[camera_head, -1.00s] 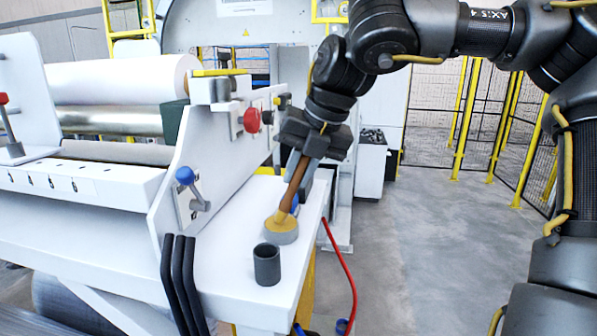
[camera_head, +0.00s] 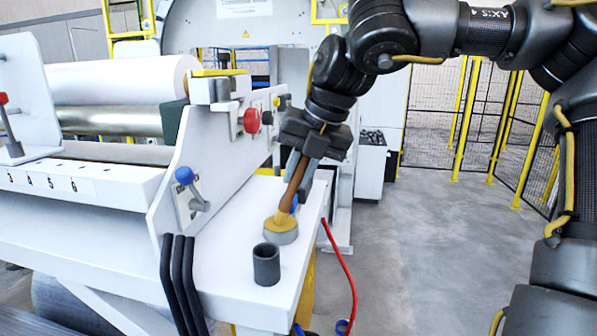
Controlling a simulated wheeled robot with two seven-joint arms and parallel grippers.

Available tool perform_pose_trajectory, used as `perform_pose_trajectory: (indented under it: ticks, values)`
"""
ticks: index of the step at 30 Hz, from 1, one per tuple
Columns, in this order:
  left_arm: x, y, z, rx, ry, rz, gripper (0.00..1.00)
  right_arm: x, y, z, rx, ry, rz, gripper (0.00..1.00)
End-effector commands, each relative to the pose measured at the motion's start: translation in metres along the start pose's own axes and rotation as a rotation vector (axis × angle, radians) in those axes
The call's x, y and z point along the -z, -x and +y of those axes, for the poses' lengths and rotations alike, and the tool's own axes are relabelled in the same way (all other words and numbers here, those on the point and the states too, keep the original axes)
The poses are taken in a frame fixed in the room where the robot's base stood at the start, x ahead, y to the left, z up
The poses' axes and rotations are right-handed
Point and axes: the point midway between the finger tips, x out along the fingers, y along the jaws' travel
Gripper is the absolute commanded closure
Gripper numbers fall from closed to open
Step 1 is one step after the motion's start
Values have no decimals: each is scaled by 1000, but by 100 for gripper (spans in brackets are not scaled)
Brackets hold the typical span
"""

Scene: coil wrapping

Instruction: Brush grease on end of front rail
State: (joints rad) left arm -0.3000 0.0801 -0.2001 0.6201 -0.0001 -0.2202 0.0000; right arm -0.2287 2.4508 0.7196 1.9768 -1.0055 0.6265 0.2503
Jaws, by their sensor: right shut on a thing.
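My right gripper (camera_head: 302,170) points down above the white ledge at the machine's end and is shut on the wooden handle of a brush (camera_head: 291,194). Which part is the front rail is not clear; a white beam with numbered marks (camera_head: 75,184) runs along the machine's front at the left. My left gripper is not in view.
A blue-knobbed lever (camera_head: 186,178) and a red button (camera_head: 252,120) stick out from the white side plate (camera_head: 205,150). Black hoses (camera_head: 180,285) rise at the front. The floor at right is clear.

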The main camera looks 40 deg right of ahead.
Motion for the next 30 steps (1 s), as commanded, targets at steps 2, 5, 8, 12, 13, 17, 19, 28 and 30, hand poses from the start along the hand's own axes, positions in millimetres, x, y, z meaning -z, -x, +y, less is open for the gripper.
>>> perform_pose_trajectory:
  ticks: [2, 5, 8, 12, 13, 17, 19, 28, 30]
  values:
    - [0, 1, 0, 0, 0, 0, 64, 0, 0, -1, 4, 0, 4, 100]
    - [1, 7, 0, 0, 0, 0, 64, -1, 6, 2, 4, 0, 4, 100]
    - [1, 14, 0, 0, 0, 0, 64, -4, 16, 5, 3, 0, 3, 100]
    - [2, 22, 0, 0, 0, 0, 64, -7, 26, 9, 1, 0, 1, 100]
    - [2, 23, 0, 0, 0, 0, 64, -7, 28, 10, 1, 0, 0, 100]
    - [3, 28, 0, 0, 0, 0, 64, -10, 39, 14, 1, 0, 1, 100]
    - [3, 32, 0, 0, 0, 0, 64, -11, 44, 16, 1, 0, 0, 100]
    - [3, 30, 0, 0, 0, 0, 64, -16, 61, 22, 1, 0, 1, 100]
    - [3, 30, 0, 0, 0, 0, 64, -16, 63, 23, 1, 0, 1, 100]
